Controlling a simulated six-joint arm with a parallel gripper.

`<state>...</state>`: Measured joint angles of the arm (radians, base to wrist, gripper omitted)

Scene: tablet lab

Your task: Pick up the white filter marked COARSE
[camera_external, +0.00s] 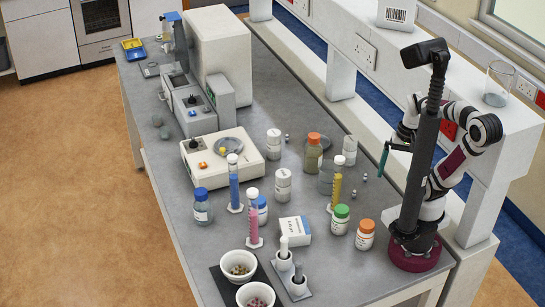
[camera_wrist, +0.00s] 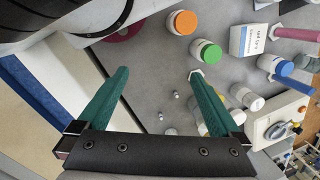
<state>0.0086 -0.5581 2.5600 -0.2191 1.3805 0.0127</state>
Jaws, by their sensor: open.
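I cannot read the word COARSE on anything. Two upright white pieces, a nearer one (camera_external: 298,275) and a farther one (camera_external: 284,247), stand in a small grey-white holder at the front of the bench; I cannot tell whether either is the filter. Several white lidded containers also stand mid-bench, one at the back (camera_external: 273,140), one nearer (camera_external: 283,182) and one by the yellow cylinder (camera_external: 350,149), with labels too small to read. My gripper (camera_external: 384,164) is raised over the bench's right side, away from these.
An orange-capped jar (camera_external: 365,236) and a green-capped jar (camera_external: 340,221) stand near my base. A white box (camera_external: 294,229), tall cylinders with pink (camera_external: 254,220), blue (camera_external: 234,185) and yellow (camera_external: 336,187) contents, and two bowls (camera_external: 239,275) crowd the bench. Small metal pieces (camera_wrist: 176,94) lie below my gripper.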

